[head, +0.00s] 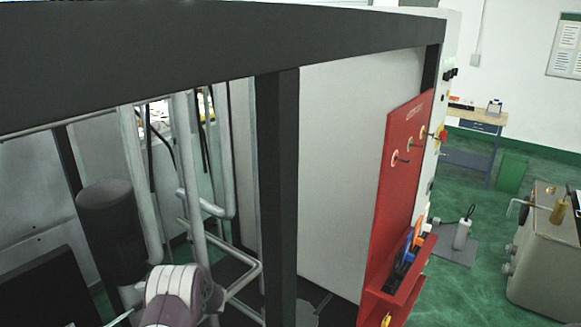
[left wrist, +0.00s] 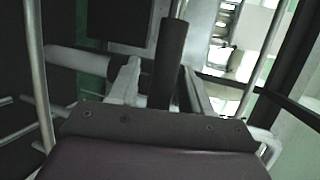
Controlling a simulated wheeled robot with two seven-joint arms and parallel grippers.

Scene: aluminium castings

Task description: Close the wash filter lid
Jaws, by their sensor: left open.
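My left gripper (left wrist: 160,74) is open in the left wrist view. Its two pale fingers stand on either side of a dark round bar (left wrist: 174,60), apparently a handle; I cannot tell whether they touch it. In the head view my white and purple left arm is at the bottom, and its fingers are not clearly seen. A dark upright cylinder (head: 110,225) stands left of it among pipes. A dark flat panel (head: 45,290) lies at the lower left. I cannot tell which part is the wash filter lid. My right gripper is not in view.
Pale pipes (head: 190,150) and a black frame post (head: 278,190) stand close around my left arm. A thick black beam (head: 200,60) crosses above. A red tool board (head: 400,180) is at the right. Green floor (head: 480,270) shows beyond it, beside a grey machine (head: 545,250).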

